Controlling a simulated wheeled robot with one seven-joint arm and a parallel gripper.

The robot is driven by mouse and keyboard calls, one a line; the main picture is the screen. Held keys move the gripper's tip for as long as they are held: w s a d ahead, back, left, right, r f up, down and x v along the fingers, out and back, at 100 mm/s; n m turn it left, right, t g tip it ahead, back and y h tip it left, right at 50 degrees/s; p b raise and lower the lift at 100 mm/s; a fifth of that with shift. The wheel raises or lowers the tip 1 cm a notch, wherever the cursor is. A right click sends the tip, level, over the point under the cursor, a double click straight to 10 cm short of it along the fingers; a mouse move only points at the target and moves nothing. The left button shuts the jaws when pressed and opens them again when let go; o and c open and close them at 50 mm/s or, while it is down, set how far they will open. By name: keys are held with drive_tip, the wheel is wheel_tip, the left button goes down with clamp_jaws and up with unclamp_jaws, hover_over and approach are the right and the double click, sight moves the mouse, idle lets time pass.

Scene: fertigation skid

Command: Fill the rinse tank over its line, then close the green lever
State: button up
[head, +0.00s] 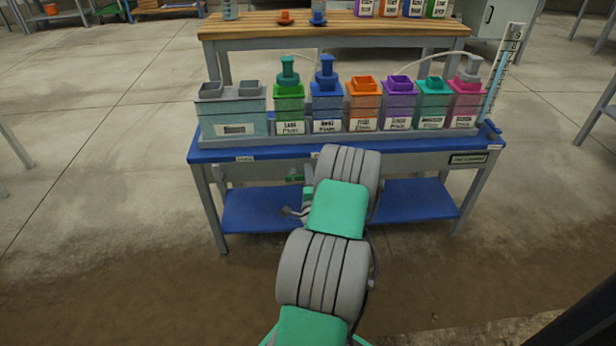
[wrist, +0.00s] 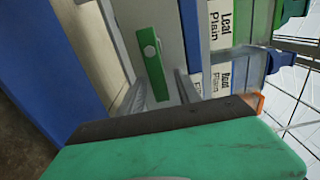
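A green lever (head: 294,177) is below the front edge of the blue bench, and in the wrist view it is a flat green bar (wrist: 155,65) with a round pivot. My gripper (wrist: 160,88) is open, its two grey fingers apart on either side of the lever's near end. I cannot tell whether they touch it. In the head view my arm mostly hides the gripper. A wide grey-teal tank (head: 232,124) stands at the left of the row. A clear scaled tube (head: 501,72) with bluish liquid stands tilted at the right. I cannot read which vessel is the rinse tank, or its line.
Several coloured containers stand on the blue bench (head: 400,146), including green (head: 289,100), blue (head: 326,103) and orange (head: 363,103) ones. A lower blue shelf (head: 415,200) looks bare. A wooden table (head: 340,26) with bottles stands behind. The floor on the left is clear.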

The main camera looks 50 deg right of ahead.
clamp_jaws()
idle(0.3)
idle(1.1)
